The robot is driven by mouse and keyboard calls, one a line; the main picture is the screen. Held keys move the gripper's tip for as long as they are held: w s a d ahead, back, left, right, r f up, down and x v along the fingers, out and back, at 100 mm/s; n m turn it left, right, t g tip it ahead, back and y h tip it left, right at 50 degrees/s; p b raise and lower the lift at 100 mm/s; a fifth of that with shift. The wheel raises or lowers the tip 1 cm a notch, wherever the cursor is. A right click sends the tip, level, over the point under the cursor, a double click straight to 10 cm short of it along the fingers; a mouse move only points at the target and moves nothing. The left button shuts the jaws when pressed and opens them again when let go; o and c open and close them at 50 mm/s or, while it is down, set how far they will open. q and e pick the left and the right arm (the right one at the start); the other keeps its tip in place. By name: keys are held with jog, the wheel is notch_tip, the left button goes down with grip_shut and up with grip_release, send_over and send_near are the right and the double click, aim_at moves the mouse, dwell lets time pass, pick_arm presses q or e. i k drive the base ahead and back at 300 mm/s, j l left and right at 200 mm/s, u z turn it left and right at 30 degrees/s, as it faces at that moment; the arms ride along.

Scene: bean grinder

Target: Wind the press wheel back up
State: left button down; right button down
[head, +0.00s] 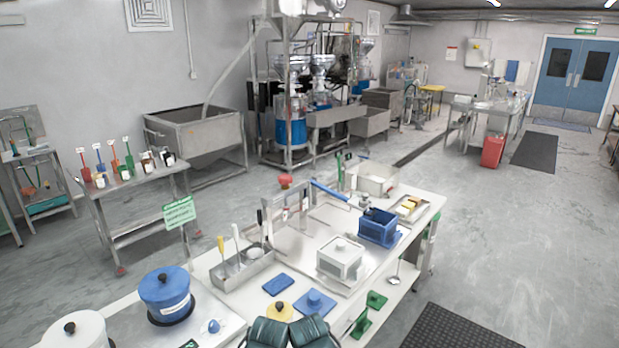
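A red wheel-like part (285,181) sits at the top of a small upright frame (304,203) near the back edge of the white worktable; I take it to be the press wheel. It is small in the head view, and how far it is wound cannot be read. The lower part of the frame is partly hidden by tools in the metal caddy in front. Two dark green rounded parts at the bottom edge look like mine, but no gripper fingers show. Nothing is seen touching the wheel.
A white lidded box (340,258), the metal tool caddy (241,270) and a blue pot (165,294) stand nearer. Blue and green pieces lie at the front.

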aim_at(284, 180)
jog(key=i+l, duration=0.3)
jog(key=i+l+u, duration=0.1)
jog(key=i+l, duration=0.2)
jog(key=l, duration=0.15)
jog(key=i+l, duration=0.25)
jog(key=l, duration=0.15)
jog(key=i+l+u, duration=0.1)
jog(key=i+l, duration=0.2)
jog(key=i+l+u, duration=0.1)
jog(key=i+l, duration=0.15)
jog(key=l, duration=0.25)
jog(key=i+l, duration=0.25)
jog(key=l, duration=0.2)
jog(key=i+l+u, duration=0.1)
jog(key=i+l, duration=0.15)
jog(key=l, duration=0.2)
jog(key=i+l, duration=0.25)
jog(key=l, duration=0.2)
